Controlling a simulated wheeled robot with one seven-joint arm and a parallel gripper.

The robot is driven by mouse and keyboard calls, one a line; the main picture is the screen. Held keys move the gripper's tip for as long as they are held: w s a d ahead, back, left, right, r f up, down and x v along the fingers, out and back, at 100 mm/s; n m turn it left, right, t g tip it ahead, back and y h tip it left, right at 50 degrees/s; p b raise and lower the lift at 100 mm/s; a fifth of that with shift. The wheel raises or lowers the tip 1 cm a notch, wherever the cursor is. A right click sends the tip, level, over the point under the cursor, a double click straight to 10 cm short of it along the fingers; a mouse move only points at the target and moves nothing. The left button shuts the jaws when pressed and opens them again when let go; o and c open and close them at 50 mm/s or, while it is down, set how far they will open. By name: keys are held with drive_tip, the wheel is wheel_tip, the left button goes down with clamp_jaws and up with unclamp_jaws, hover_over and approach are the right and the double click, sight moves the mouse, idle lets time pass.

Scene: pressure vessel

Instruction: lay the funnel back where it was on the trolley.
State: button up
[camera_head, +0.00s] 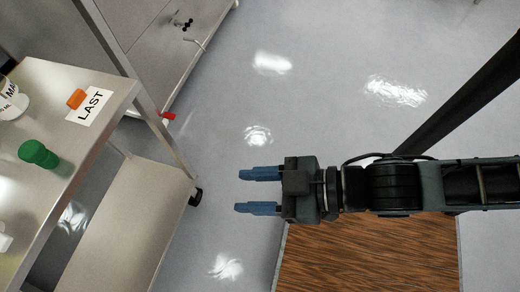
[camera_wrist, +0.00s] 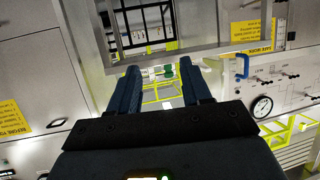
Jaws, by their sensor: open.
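The metal trolley (camera_head: 78,142) stands at the left in the head view. On its top are a short green cylinder-like piece (camera_head: 38,154), a small orange piece (camera_head: 76,98) beside a white label reading LAST (camera_head: 92,106), and a white lettered container (camera_head: 10,100) cut by the left edge. I cannot make out a funnel for certain in either view. My gripper (camera_head: 241,191) is open and empty over the floor, to the right of the trolley. Its two blue fingers also show apart in the wrist view (camera_wrist: 158,68), with nothing held between them.
The trolley's lower shelf (camera_head: 140,215) looks bare. A grey cabinet (camera_head: 150,40) stands behind it. A brown wood-grained surface (camera_head: 370,262) lies below my arm. Grey floor is clear ahead. The wrist view shows a panel with a round gauge (camera_wrist: 262,106) and yellow signs.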

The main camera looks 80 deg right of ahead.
drive_tip(key=s+d+r+m+t+h, duration=0.1)
drive_tip(key=s+d+r+h, duration=0.1)
drive_tip(key=s+d+r, duration=0.2)
drive_tip(key=shift+s+d+r+m, duration=0.25)
drive_tip(key=shift+s+r+m, duration=0.15)
drive_tip(key=shift+s+r, duration=0.4)
